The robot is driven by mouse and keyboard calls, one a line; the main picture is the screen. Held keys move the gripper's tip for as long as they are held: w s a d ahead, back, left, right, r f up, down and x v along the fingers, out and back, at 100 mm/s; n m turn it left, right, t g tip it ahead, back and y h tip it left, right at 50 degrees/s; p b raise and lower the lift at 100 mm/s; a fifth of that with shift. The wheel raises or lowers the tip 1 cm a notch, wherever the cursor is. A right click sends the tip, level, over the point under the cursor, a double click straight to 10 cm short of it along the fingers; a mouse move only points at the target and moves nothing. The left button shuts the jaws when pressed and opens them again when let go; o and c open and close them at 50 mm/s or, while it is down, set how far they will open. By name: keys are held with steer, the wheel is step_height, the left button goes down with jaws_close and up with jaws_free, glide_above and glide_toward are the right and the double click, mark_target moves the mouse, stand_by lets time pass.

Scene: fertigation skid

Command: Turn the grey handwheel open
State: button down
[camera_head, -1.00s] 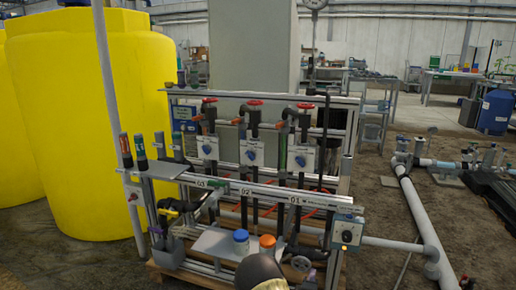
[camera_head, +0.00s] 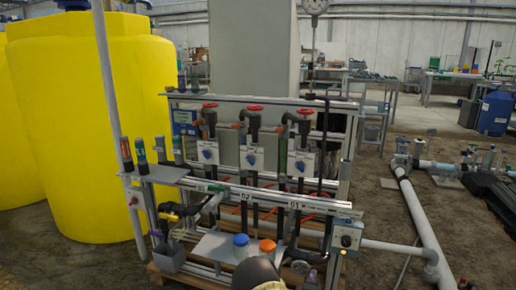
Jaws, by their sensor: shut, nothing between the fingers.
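My gripper is not in view.
The skid's front rail (camera_head: 325,206) crosses the middle. An orange-lidded container (camera_head: 267,246) and a blue-lidded jar (camera_head: 241,246) stand low on it. Yellow tanks (camera_head: 85,120) fill the left.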

steer(key=shift+a+r+p, duration=0.1)
steer(key=shift+r+p, duration=0.7)
steer(key=shift+w+a+r+p, duration=0.1)
steer(key=shift+a+r+p, duration=0.15)
steer(key=shift+r+p, duration=0.2)
stand_by(0.3)
steer(key=shift+d+r, duration=0.1)
steer(key=shift+d, duration=0.35)
steer(key=shift+s+p, duration=0.25)
steer(key=shift+p, duration=0.05)
steer(key=shift+p+v, duration=0.85)
steer(key=shift+v, duration=2.05)
